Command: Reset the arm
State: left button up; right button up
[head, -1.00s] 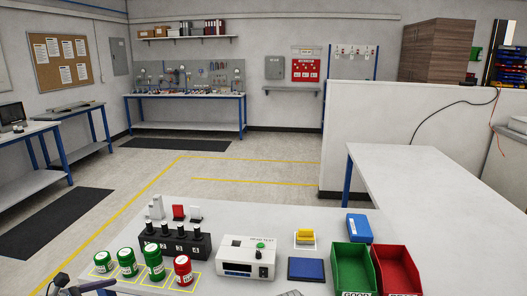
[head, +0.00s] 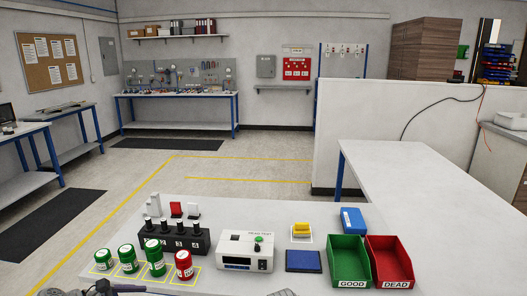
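My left gripper (head: 103,288) shows only in part at the bottom left edge of the head view, in front of the jars. Its fingers are cut off by the frame, so I cannot tell whether it is open or shut. A small grey piece at the bottom middle edge may be part of my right arm; the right gripper itself is not visible. Three green jars (head: 154,258) and one red jar (head: 184,266) stand in yellow-outlined squares on the white table (head: 210,284). No jar appears to be held.
Behind the jars is a black numbered block (head: 170,240). A white tester box (head: 245,250) with a green button, a blue pad (head: 303,261), a yellow block (head: 301,229), a green GOOD bin (head: 349,262) and a red DEAD bin (head: 388,262) stand to the right.

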pick_arm(q)
jog(key=s+d+f+m+g+y, duration=0.2)
jog(key=s+d+f+m+y, duration=0.1)
jog(key=d+m, duration=0.6)
jog(key=s+d+f+m+g+y, duration=0.3)
jog(key=d+m, duration=0.6)
jog(key=s+d+f+m+g+y, duration=0.2)
jog(key=s+d+f+m+y, duration=0.1)
jog(key=d+m, duration=0.6)
jog(key=shift+s+d+f+g+y, duration=0.2)
jog(key=shift+d+g+y, duration=0.15)
jog(key=shift+d, duration=0.2)
